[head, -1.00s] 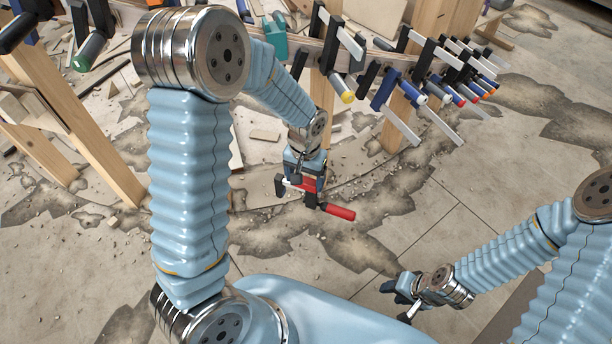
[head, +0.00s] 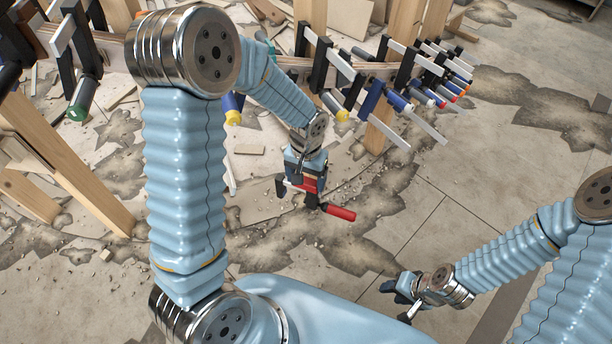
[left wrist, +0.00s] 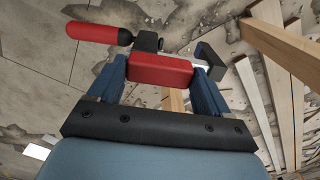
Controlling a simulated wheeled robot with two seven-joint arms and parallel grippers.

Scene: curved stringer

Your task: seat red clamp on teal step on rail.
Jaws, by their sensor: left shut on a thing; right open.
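The red clamp, with a red handle (head: 338,212) and dark bar ends, is held in the air by my left gripper (head: 308,186). In the left wrist view its red body (left wrist: 160,69) sits between the two blue fingers (left wrist: 160,82), with the handle to the left. My left gripper is shut on this body, in front of and below the rail (head: 378,70), apart from it. The rail is a curved wooden strip on posts. The teal step is mostly or wholly hidden behind my left arm. My right gripper (head: 398,287) is open and empty, low over the floor.
Several dark clamps with coloured handles crowd the rail's right part (head: 430,70). More clamps (head: 78,75) hang at the upper left. Wooden posts (head: 65,160) stand at the left. Planks and rubble lie on the cracked floor. Floor right of the rail is clear.

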